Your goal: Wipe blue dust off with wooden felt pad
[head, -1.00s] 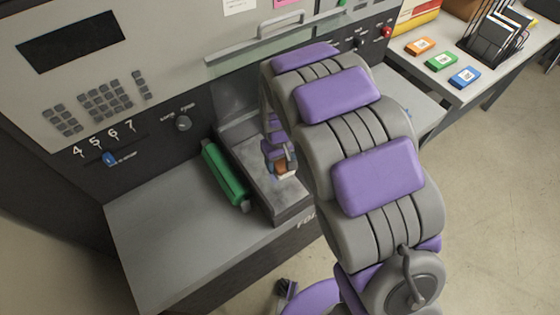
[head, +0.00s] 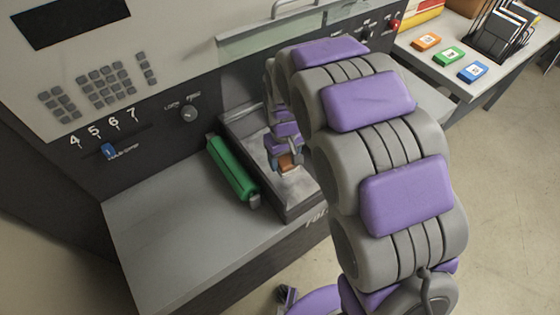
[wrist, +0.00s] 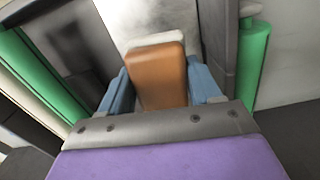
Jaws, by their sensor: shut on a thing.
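The wooden felt pad (wrist: 158,75) is a brown block with a pale felt layer at its far edge. My gripper (wrist: 160,88) is shut on it, with one blue finger on each side. In the head view, my gripper (head: 286,160) holds the pad at the grey metal bed (head: 294,191) of the machine. The bed also shows in the wrist view (wrist: 133,14), with pale, whitish-grey smears. I cannot make out clear blue dust. The pad's underside is hidden, so I cannot tell whether the felt touches the bed.
A green roller (head: 232,168) lies left of the bed. A bare grey shelf (head: 170,225) is in front of it. The control panel (head: 105,80) has keys, a blue slider (head: 108,150) and a knob (head: 189,113). Orange, green and blue boxes stand on the side table (head: 460,95).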

